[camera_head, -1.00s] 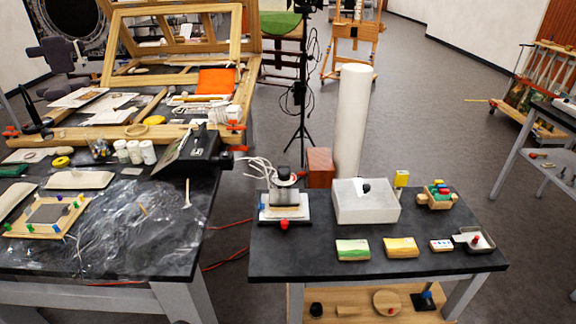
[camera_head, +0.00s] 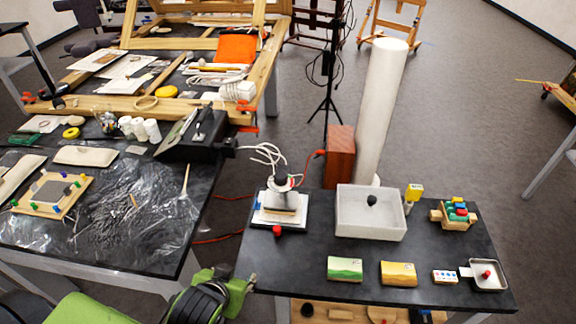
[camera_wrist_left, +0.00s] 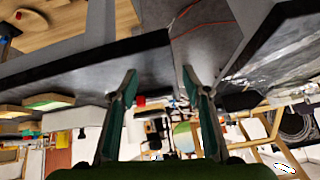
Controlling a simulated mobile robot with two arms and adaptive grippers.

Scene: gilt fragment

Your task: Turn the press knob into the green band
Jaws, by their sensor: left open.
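The press (camera_head: 283,203) stands at the left end of the smaller dark table, with a white base and a dark part on top. A small red knob (camera_head: 277,231) is at its front edge. I cannot make out a green band on it. My left gripper (camera_head: 250,284) is at the front left corner of this table, apart from the press and empty. In the left wrist view, which looks upside down, its two fingers (camera_wrist_left: 160,74) are spread apart. A small red spot, likely the knob (camera_wrist_left: 140,101), shows between them farther off. My right gripper is not in view.
Green (camera_head: 344,269) and yellow (camera_head: 398,273) blocks lie along the table front. A white box (camera_head: 371,222) stands right of the press. A larger table (camera_head: 120,240) with plastic film is at left. The tabletop between press and blocks is clear.

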